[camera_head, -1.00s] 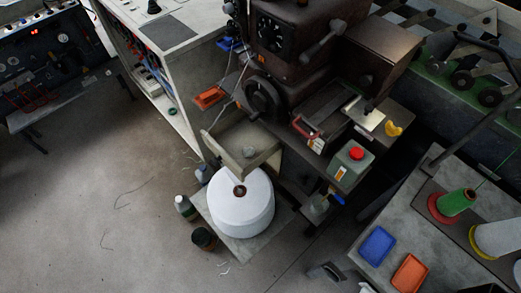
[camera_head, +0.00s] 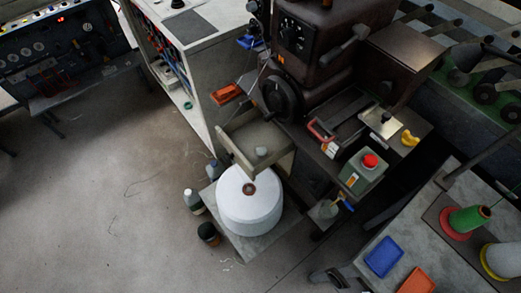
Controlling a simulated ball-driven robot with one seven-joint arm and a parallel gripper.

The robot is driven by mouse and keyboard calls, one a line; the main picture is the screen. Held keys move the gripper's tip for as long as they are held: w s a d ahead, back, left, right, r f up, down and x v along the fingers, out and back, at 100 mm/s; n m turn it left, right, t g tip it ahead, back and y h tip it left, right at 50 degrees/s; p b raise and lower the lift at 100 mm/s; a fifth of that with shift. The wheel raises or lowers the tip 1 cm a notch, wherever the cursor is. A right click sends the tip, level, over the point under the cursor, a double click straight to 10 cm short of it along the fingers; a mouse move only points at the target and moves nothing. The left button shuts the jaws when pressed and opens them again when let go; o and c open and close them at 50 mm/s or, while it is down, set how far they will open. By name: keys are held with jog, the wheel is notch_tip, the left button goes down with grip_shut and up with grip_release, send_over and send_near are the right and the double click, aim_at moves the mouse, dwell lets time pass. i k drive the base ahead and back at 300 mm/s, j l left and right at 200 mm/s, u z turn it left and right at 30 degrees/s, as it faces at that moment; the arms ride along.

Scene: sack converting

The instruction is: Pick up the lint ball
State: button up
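A small pale grey lump (camera_head: 261,152), which looks like the lint ball, sits in an open shallow grey tray (camera_head: 228,142) at the front of the dark brown machine. It is near the tray's front right corner, just above the big white roll in the picture. It is small, so its texture cannot be made out. I cannot make out my gripper in this view.
The brown machine (camera_head: 312,45) rises behind. A bench with blue (camera_head: 383,256) and orange trays (camera_head: 416,281) stands right. The floor at left is mostly clear.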

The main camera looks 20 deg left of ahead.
aim_at(262, 151)
jog(key=i+j, duration=0.1)
jog(key=j, duration=0.35)
jog(key=i+j, duration=0.1)
jog(key=j, duration=0.35)
jog(key=i+j, duration=0.1)
jog(key=j, duration=0.4)
jog(key=i+j, duration=0.1)
jog(key=j, duration=0.35)
jog(key=i+j, duration=0.1)
jog(key=j, duration=0.35)
jog(key=i+j+u, duration=0.1)
jog(key=j, duration=0.35)
